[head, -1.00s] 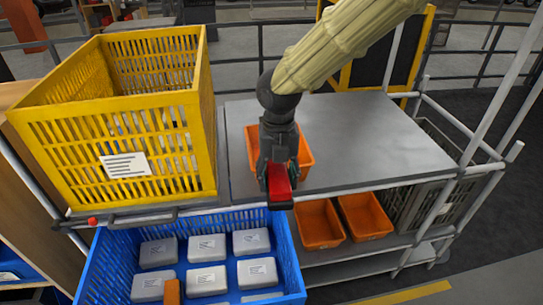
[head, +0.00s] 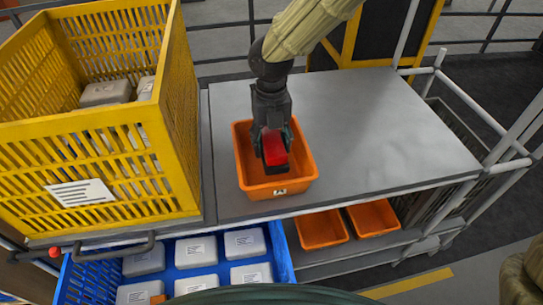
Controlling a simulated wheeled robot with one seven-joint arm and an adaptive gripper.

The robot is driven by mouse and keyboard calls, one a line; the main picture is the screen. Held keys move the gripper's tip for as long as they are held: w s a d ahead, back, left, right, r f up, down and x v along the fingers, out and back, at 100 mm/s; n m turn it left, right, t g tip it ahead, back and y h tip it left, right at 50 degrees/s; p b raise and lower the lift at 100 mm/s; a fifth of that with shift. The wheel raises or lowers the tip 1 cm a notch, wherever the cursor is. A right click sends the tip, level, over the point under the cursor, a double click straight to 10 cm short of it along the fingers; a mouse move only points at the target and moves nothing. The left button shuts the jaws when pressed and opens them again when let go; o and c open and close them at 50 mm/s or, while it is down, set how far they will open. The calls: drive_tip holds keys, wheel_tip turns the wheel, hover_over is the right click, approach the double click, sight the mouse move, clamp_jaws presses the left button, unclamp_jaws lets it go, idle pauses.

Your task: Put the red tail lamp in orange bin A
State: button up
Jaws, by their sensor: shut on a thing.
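The red tail lamp (head: 274,150) is a small red block with a dark underside. My gripper (head: 272,137) is shut on it, pointing down. In the head view the lamp appears over the inside of an orange bin (head: 279,188) on the grey tabletop. The bin has a small white label on its front wall, whose letter looks like an A. The bin looks empty apart from what the lamp and gripper cover. I cannot tell how high the lamp is above the bin floor.
A tall yellow crate (head: 172,135) holding grey boxes stands left of the bin. A blue crate (head: 282,252) with several white boxes is below in front. Two more orange bins (head: 321,230) (head: 373,217) sit on the lower shelf. The grey tabletop (head: 380,135) is clear to the right.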

sight(271, 137)
wheel_tip(271, 137, down, 2)
drive_tip(key=shift+w+a+f, duration=0.1)
drive_tip(key=shift+s+f, duration=0.2)
drive_tip(key=shift+f, duration=1.65)
drive_tip(key=shift+f, duration=0.15)
drive_tip(key=o, duration=1.2)
wheel_tip(271, 137, up, 12)
drive_tip(key=shift+r, duration=0.15)
